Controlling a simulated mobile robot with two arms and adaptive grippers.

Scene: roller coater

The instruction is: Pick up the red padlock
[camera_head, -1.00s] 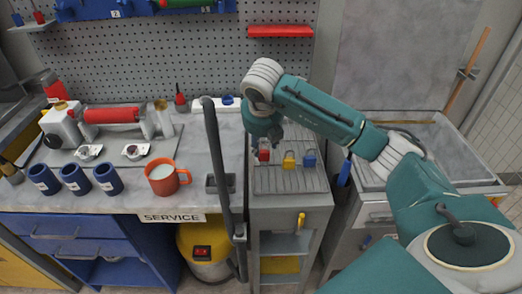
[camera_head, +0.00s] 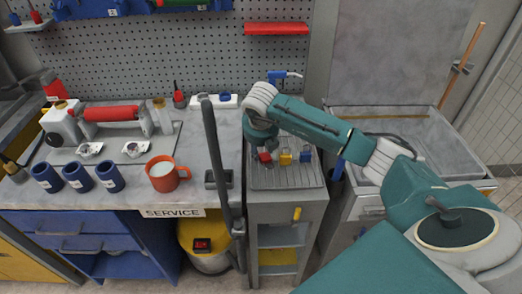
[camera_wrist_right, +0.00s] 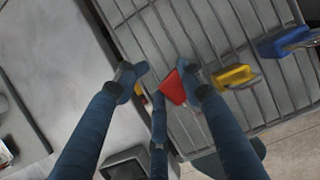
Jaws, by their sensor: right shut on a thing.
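The red padlock (camera_head: 265,157) sits at the left of a row of padlocks over a ribbed grey tray (camera_head: 290,180). In the right wrist view the red padlock (camera_wrist_right: 174,88) lies between the blue fingers of my right gripper (camera_wrist_right: 166,82), which is shut on it. Whether it still touches the tray is hard to tell. The gripper's fingers are partly hidden in the head view, where the wrist hangs above the padlock. My left gripper is in neither view.
A yellow padlock (camera_head: 285,158) and a blue padlock (camera_head: 305,156) stand just right of the red one. A dark upright hose or post (camera_head: 217,160) rises left of the tray. An orange mug (camera_head: 165,173) and several blue cups stand on the bench.

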